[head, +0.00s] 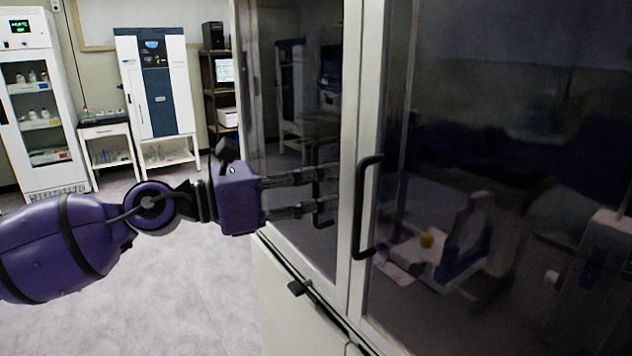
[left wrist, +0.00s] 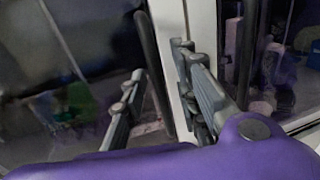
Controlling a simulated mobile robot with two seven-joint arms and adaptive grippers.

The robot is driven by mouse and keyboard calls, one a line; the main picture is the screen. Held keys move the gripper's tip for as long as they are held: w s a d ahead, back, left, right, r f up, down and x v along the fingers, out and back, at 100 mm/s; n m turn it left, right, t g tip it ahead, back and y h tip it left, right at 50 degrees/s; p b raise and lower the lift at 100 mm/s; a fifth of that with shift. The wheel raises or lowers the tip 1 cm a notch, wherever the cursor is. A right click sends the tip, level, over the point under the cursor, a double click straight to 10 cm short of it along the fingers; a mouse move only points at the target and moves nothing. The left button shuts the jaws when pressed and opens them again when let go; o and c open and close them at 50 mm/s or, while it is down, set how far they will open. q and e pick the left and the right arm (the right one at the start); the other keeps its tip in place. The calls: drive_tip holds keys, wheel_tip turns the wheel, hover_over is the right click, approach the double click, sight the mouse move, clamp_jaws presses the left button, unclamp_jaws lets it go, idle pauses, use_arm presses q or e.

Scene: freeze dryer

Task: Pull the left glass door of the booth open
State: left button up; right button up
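The left glass door (head: 290,90) of the booth is a dark pane in a pale frame and looks closed. Its black vertical handle (head: 319,158) is near the door's right edge. My left gripper (head: 325,193) reaches in from the left, with its two fingers apart at the height of this handle. In the left wrist view, the handle (left wrist: 149,55) shows between the open fingers (left wrist: 160,75), nearer the left one. I cannot tell whether a finger touches it. My right gripper is not in view.
The right glass door (head: 500,120) has its own black handle (head: 363,205), close to the left one. A white cabinet base (head: 290,310) lies below the doors. The floor (head: 180,290) at left is clear. A glass-front fridge (head: 65,184) and a white-and-blue unit (head: 135,85) stand far back.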

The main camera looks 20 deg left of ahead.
use_arm(q)
drive_tip(key=shift+w, duration=0.15)
clamp_jaws()
drive_tip(key=shift+f, duration=0.1)
idle(0.4)
